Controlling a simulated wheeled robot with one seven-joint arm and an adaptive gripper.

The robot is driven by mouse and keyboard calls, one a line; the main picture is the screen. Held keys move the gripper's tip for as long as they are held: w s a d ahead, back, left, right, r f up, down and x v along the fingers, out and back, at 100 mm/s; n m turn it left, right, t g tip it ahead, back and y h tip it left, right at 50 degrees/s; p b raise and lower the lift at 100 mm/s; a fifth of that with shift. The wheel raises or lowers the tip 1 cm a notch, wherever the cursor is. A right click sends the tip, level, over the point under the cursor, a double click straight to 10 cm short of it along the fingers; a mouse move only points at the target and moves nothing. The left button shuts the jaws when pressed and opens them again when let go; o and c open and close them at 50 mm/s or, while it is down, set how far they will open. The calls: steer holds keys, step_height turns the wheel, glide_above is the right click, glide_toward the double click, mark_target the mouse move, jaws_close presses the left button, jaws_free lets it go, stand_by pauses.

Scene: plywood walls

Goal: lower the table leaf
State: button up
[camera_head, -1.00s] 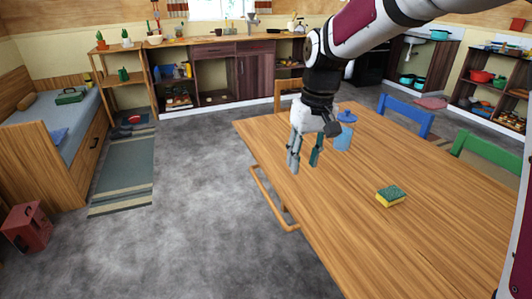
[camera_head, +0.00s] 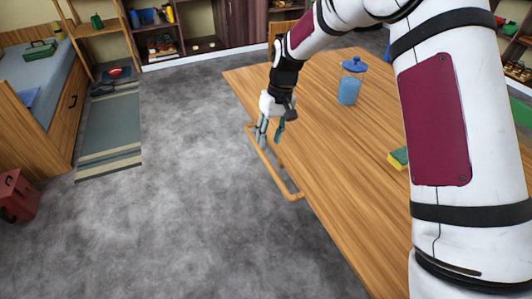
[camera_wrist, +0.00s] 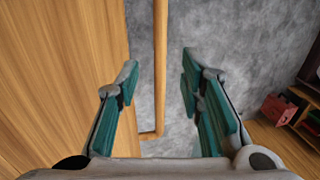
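The wooden table (camera_head: 330,160) has its leaf raised level, with its long left edge toward the open floor. A wooden rail (camera_head: 285,181) shaped like a bar handle runs along that edge, a little below and outside it. My gripper (camera_head: 270,138) points down at the far part of the rail. In the wrist view my gripper (camera_wrist: 158,80) is open, with its two teal-padded fingers apart. The rail (camera_wrist: 161,60) passes lengthwise between the fingers in that picture, with the table top (camera_wrist: 60,70) on the left. I cannot tell whether the fingers are level with the rail.
A blue-lidded jar (camera_head: 350,85) and a sponge (camera_head: 398,158) stand on the table. Grey floor (camera_head: 200,190) lies clear to the left of the table. A red box (camera_head: 18,196) and a bed (camera_head: 45,90) are farther left.

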mark_target(265, 157)
steer(key=f, duration=0.4)
steer(key=a+f, duration=0.1)
steer(key=f, duration=0.1)
steer(key=shift+s+f, duration=0.25)
steer(key=shift+s, duration=0.05)
jaws_close()
